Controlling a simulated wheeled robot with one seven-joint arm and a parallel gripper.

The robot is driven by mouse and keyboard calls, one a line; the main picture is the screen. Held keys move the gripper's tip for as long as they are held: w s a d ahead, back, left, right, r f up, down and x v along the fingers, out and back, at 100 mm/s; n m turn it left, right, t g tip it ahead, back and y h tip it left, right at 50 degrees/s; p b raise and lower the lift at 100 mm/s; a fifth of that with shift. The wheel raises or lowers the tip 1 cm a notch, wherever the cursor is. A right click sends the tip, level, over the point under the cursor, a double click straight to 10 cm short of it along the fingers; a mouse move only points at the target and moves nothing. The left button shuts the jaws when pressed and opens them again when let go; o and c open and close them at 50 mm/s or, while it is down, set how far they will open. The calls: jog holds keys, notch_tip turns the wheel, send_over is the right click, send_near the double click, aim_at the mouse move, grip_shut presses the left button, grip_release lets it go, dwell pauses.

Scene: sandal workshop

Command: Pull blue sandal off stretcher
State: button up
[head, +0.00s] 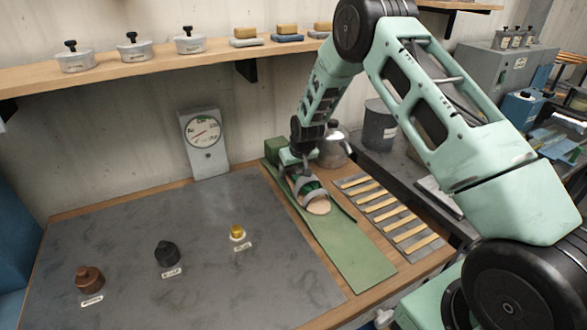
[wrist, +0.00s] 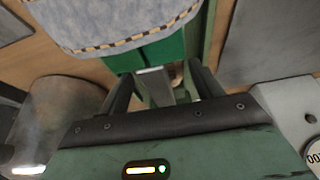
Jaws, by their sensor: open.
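The sandal (head: 313,190), with a grey-blue upper and a pale tan end, sits on the green stretcher (head: 350,248). In the wrist view the sandal (wrist: 110,22) fills the top left, its stitched edge lying over a green block of the stretcher (wrist: 148,55). My gripper (head: 293,160) is at the far end of the sandal, low over the stretcher. In the wrist view my gripper (wrist: 160,88) has its fingers apart. A small pale piece shows between them; I cannot tell what it is. Contact with the sandal is not clear.
A dial gauge (head: 203,133) stands behind the grey mat (head: 200,215). Three labelled knobs, brown (head: 89,279), black (head: 166,252) and yellow (head: 237,232), stand on the mat. A slatted rack (head: 393,218) and a metal kettle (head: 333,148) are close on the right.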

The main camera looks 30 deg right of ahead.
jog(key=shift+w+f, duration=0.15)
jog(key=shift+f, duration=0.25)
jog(key=c, duration=1)
jog(key=shift+o, duration=0.2)
jog(key=shift+s, duration=0.2)
